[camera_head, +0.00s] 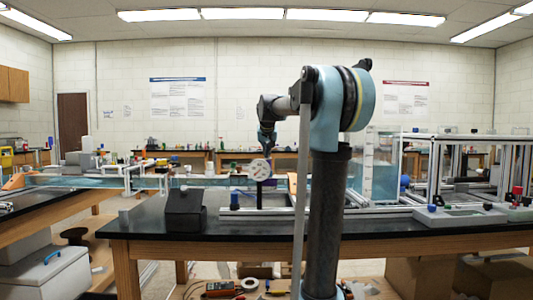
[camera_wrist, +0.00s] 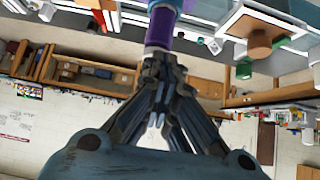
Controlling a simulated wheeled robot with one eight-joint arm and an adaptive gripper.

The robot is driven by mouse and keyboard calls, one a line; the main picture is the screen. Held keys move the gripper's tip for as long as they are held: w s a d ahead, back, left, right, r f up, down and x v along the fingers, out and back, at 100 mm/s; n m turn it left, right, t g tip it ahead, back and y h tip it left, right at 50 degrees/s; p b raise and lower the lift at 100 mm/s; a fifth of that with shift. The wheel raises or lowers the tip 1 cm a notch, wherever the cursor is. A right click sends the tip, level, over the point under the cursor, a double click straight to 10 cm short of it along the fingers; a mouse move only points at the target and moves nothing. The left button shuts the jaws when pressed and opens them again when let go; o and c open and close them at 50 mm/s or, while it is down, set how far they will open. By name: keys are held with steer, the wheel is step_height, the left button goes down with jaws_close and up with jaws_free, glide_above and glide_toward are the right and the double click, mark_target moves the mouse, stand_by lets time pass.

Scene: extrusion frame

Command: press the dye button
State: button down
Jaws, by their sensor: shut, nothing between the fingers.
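My gripper (camera_head: 267,142) hangs pointing down above the black table, left of my upright column. In the wrist view the fingers of my gripper (camera_wrist: 161,62) converge and are shut, with nothing between them. A purple cylinder (camera_wrist: 161,25) lies just beyond the fingertips; I cannot tell whether they touch it. In the head view a white round disc (camera_head: 260,169) sits just below my gripper, with a dark post (camera_head: 259,195) under it. No part is labelled legibly as the dye button, so I cannot tell which one it is.
A black box (camera_head: 185,211) and a small blue-capped item (camera_head: 235,201) stand left of the post. Metal extrusion framing (camera_head: 470,145) and a control panel with knobs (camera_head: 460,216) are at right. A long clear water channel (camera_head: 80,182) runs at left.

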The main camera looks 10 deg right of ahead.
steer(key=w+d+r+v, duration=0.1)
steer(key=w+r+v, duration=0.1)
steer(key=v, duration=1)
steer(key=shift+s+a+r, duration=0.2)
steer(key=shift+a+r, duration=0.05)
steer(key=shift+a, duration=0.25)
